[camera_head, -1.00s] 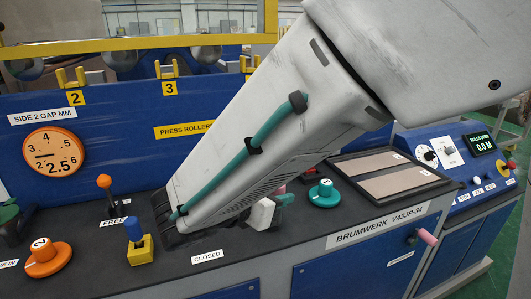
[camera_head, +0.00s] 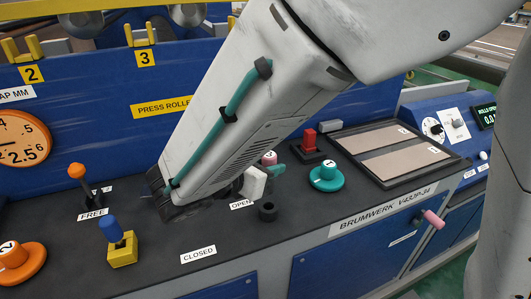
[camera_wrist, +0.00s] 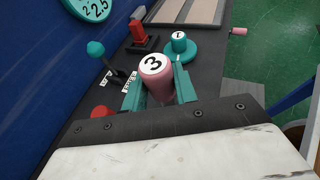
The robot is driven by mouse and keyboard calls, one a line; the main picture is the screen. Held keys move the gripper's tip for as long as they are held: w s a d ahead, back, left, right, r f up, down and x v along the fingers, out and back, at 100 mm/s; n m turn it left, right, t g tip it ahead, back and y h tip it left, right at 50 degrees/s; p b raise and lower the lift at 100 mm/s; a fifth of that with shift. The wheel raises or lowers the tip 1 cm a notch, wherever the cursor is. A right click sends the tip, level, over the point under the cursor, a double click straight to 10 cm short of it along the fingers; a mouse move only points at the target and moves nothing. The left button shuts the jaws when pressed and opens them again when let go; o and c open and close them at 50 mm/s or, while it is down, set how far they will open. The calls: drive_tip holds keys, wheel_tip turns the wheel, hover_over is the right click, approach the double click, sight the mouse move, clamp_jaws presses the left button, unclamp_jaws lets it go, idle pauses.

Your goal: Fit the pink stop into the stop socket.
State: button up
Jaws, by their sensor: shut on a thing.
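The pink stop (camera_wrist: 157,80) is a pink cylinder with a white top marked 3. In the wrist view it stands between the two teal fingers of my gripper (camera_wrist: 158,88), which is shut on it. Its lower end is hidden there. In the head view only a bit of the pink stop (camera_head: 269,158) shows behind my gripper (camera_head: 268,176). A black round collar (camera_head: 267,212) stands on the bench top in front of the gripper, near the OPEN label. It looks like a socket, but I cannot tell for certain.
A teal knob (camera_head: 327,174) marked 1 and a red block (camera_head: 308,140) stand close by on the right. A blue-topped yellow fixture (camera_head: 122,250) and an orange lever (camera_head: 78,172) are at left. A pink peg (camera_head: 433,218) juts from the front panel.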

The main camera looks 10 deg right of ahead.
drive_tip(key=shift+f, duration=2.9)
drive_tip(key=shift+f, duration=0.8)
drive_tip(key=o, duration=1.1)
drive_tip(key=s+a, duration=0.1)
drive_tip(key=s, duration=0.1)
drive_tip(key=s+a+m+g, duration=0.1)
drive_tip(key=s, duration=0.2)
drive_tip(key=s+a+m, duration=0.1)
drive_tip(key=s, duration=0.1)
drive_tip(key=shift+s+a+r+g, duration=0.3)
drive_tip(key=shift+a+r+g, duration=0.1)
drive_tip(key=s+d+r+m+g+y, duration=0.2)
drive_tip(key=s+d+r+m+y, duration=0.1)
drive_tip(key=d+m, duration=0.5)
drive_tip(key=s+d+r+m+g+y, duration=0.2)
drive_tip(key=s+d+r+m+y, duration=0.2)
drive_tip(key=d+m, duration=0.4)
drive_tip(key=s+d+r+m+g+y, duration=0.2)
drive_tip(key=s+d+r+m+y, duration=0.1)
drive_tip(key=d+m, duration=0.5)
drive_tip(key=shift+s+d+r, duration=0.25)
drive_tip(key=shift+s, duration=0.2)
drive_tip(key=shift+s+d+r, duration=0.2)
drive_tip(key=shift+s+r, duration=0.05)
drive_tip(key=shift+s, duration=0.2)
